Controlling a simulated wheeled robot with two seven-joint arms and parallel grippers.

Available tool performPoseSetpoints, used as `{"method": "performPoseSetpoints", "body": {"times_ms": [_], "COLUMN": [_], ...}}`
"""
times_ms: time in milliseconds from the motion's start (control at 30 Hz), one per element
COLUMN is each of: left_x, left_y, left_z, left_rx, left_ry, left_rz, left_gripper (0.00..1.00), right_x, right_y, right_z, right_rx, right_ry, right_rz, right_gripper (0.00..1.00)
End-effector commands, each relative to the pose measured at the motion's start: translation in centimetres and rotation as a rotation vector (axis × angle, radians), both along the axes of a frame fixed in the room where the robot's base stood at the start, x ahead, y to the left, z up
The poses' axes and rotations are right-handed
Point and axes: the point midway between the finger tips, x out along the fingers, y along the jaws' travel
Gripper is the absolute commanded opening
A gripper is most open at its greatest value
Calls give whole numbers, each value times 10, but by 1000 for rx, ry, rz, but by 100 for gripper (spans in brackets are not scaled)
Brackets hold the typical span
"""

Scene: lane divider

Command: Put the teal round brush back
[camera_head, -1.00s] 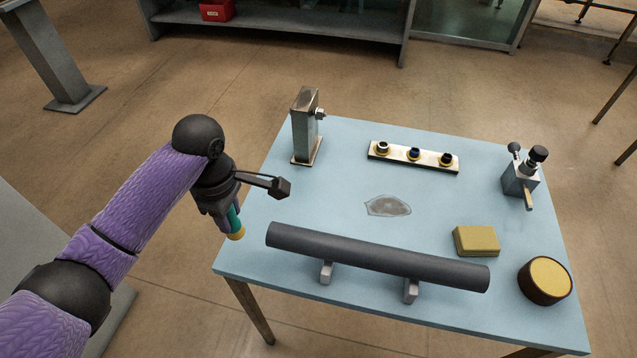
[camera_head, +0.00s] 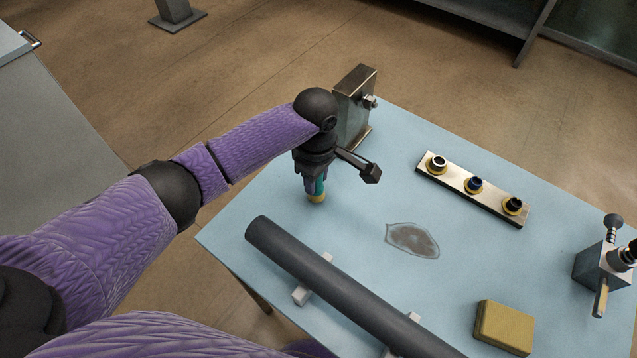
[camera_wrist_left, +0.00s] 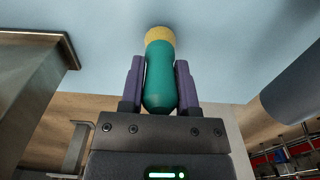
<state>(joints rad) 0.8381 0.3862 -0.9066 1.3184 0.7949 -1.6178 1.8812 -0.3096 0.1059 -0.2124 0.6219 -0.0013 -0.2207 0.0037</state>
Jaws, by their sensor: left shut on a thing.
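The teal round brush (camera_head: 319,187) has a teal handle and a yellow round end. My left gripper (camera_head: 316,186) is shut on its handle above the left part of the blue table, with the yellow end pointing down. In the left wrist view the brush (camera_wrist_left: 160,75) sits between the two purple fingers of the gripper (camera_wrist_left: 160,80), its yellow end toward the blue surface. I cannot tell whether that end touches the table. My right gripper is not in view.
A grey metal post (camera_head: 354,105) stands just behind my left gripper. A dark bar (camera_head: 330,285) lies on supports in front. A plate with three ringed sockets (camera_head: 470,188), a grey stain (camera_head: 412,240), a yellow block (camera_head: 504,327) and a metal fixture (camera_head: 603,262) are to the right.

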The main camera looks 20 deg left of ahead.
Motion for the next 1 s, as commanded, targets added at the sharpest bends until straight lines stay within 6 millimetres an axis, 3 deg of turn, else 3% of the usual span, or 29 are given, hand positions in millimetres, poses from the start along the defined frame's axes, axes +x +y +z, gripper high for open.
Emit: {"method": "performPoseSetpoints", "body": {"times_ms": [33, 333, 367, 500, 800, 867, 1000], "left_x": [0, 0, 0, 0, 0, 0, 1], "left_y": [0, 0, 0, 0, 0, 0, -1], "left_z": [-11, -9, -9, -9, -7, 2, 44], "left_rx": [1, 0, 0, 0, 0, -1, -2], "left_ry": [2, -1, -1, -1, -2, -3, -6], "left_rz": [0, 1, 1, 1, 0, 0, 0], "left_gripper": [0, 0, 44, 74, 75, 75, 75], "right_x": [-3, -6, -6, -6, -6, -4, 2], "right_y": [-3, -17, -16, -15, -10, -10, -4], "right_z": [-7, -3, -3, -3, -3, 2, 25], "right_rx": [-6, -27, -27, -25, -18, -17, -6], "right_ry": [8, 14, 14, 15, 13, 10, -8], "right_rz": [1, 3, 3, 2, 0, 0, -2], "right_gripper": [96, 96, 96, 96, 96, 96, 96]}}
